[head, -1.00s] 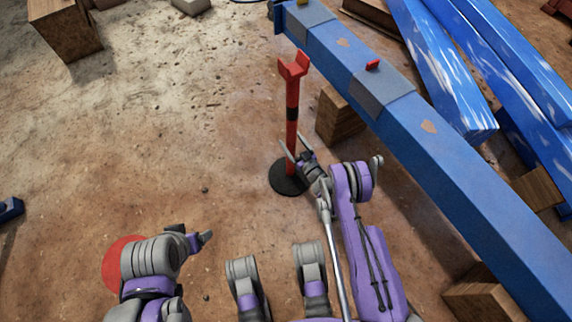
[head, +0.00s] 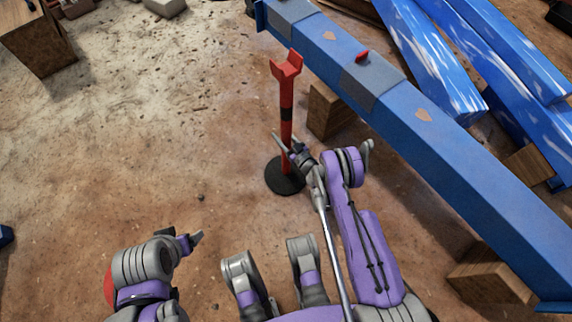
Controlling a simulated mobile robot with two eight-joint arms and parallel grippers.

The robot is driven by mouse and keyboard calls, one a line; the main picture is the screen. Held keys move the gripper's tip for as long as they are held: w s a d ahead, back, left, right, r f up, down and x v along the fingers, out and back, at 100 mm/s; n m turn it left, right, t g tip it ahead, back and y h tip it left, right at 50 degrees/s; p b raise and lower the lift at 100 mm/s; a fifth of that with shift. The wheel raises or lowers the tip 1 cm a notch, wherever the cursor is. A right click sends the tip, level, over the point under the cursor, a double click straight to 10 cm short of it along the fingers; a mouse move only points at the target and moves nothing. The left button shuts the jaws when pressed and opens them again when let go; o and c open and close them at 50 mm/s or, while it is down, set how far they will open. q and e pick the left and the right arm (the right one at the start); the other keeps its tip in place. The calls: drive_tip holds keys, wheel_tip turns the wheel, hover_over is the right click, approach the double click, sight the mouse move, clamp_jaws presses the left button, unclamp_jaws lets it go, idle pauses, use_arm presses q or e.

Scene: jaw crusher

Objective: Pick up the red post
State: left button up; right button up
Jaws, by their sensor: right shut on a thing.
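The red post (head: 287,92) stands upright on its round black base (head: 284,178), with a forked red top and a dark band partway down. My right gripper (head: 284,146) is at the lower part of the post, shut on it, with a finger seen at its side. The base appears to rest on the ground. My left gripper (head: 194,240) is low at the left, away from the post; its fingers are small and partly hidden, so its opening is unclear.
A long blue beam (head: 440,140) on wooden blocks (head: 328,112) runs diagonally just right of the post. More blue beams (head: 430,55) lie at the upper right. The dirt floor left of the post is mostly clear.

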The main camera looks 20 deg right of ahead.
clamp_jaws()
drive_tip(key=shift+w, duration=0.1)
idle(0.9)
